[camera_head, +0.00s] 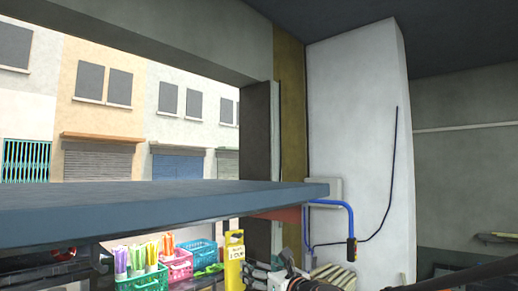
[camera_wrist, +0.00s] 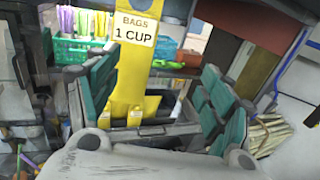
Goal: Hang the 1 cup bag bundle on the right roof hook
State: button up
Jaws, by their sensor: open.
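The yellow bag bundle (camera_wrist: 128,90) carries a white label reading "BAGS 1 CUP" in the wrist view. It hangs down between the two green-padded fingers of my gripper (camera_wrist: 158,95), closer to the left finger. The fingers are apart and I cannot tell whether either touches it. In the head view the yellow bundle (camera_head: 234,262) shows below the blue-grey roof panel, just left of my gripper (camera_head: 256,270). A blue bent bar (camera_head: 350,218) with a dark end hangs at the panel's right end. I cannot tell whether it is the right roof hook.
The roof panel (camera_head: 160,208) spans the left and middle above the bundle. Green (camera_head: 142,281), pink (camera_head: 178,268) and teal (camera_head: 202,256) baskets stand left of the bundle, some holding coloured items. A white wall (camera_head: 352,130) with a dark cable stands at the right.

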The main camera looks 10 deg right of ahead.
notch_tip(320, 180, down, 24)
jog(key=w+m+h+b, duration=0.2)
jog(key=b, duration=1.2)
jog(key=s+d+f+m+g+h+b, duration=0.1)
jog(key=s+d+f+m+h+b, duration=0.3)
jog(key=s+m, duration=0.55)
jog(key=s+d+f+m+g+h+b, duration=0.2)
jog(key=s+d+m+h+b, duration=0.3)
jog(key=m, duration=0.8)
jog(key=s+a+f+m+g+y+b, duration=0.2)
jog(key=s+f+m, duration=0.5)
jog(key=s+f, duration=0.4)
jog(key=s+a+f+m+g+y+b, duration=0.3)
jog(key=s+a+f+m+g+b, duration=0.2)
jog(key=s+f+m, duration=0.3)
jog(key=s+f, duration=0.2)
jog(key=s, duration=0.2)
jog(key=shift+s+a+f+b, duration=0.2)
jog(key=shift+f+b, duration=0.1)
jog(key=shift+f, duration=0.1)
jog(key=shift+d, duration=0.1)
